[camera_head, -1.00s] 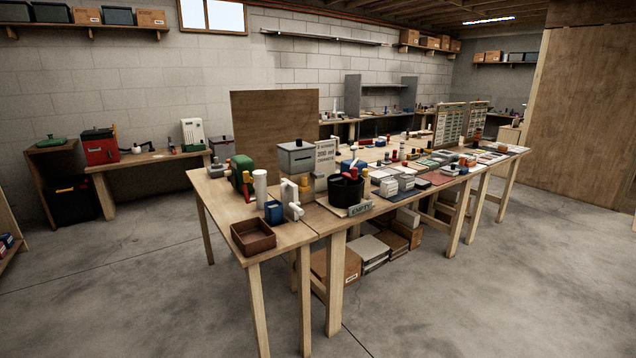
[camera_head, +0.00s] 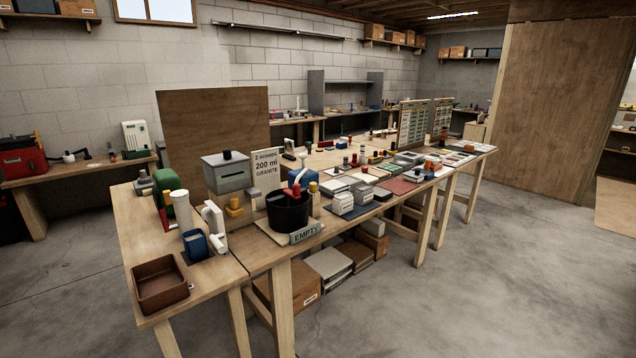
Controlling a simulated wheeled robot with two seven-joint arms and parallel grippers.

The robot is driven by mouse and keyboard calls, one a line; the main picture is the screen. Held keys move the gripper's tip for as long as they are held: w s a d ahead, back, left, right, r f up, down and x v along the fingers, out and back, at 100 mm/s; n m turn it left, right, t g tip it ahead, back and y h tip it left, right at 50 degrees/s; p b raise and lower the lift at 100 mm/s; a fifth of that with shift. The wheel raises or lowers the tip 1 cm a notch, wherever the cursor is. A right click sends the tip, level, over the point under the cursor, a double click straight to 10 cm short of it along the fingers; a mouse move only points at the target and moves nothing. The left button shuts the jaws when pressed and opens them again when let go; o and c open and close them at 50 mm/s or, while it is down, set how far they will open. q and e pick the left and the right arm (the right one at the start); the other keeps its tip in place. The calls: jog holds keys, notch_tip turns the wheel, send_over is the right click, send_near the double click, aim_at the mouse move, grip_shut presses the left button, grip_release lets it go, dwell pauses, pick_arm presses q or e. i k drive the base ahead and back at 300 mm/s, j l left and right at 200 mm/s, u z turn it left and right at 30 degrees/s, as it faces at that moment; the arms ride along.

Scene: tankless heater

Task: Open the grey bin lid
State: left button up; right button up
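A grey box (camera_head: 228,174) with a flat lighter top (camera_head: 225,158) and a dark slot in its front stands on the near wooden table, left of the "200 ml GRANITE" sign. It is the likeliest grey bin here, and its top looks shut. Neither of my grippers is in view.
A black round tub (camera_head: 288,212) stands behind an "EMPTY" label (camera_head: 306,232). A brown tray (camera_head: 160,286), white cylinder (camera_head: 181,209), blue container (camera_head: 195,245) and green object (camera_head: 166,190) crowd the near end. Boxes (camera_head: 290,293) sit underneath. Floor (camera_head: 480,290) at right is clear.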

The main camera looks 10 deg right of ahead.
aim_at(228, 157)
jog(key=i+l+z, duration=0.45)
jog(key=i, duration=0.35)
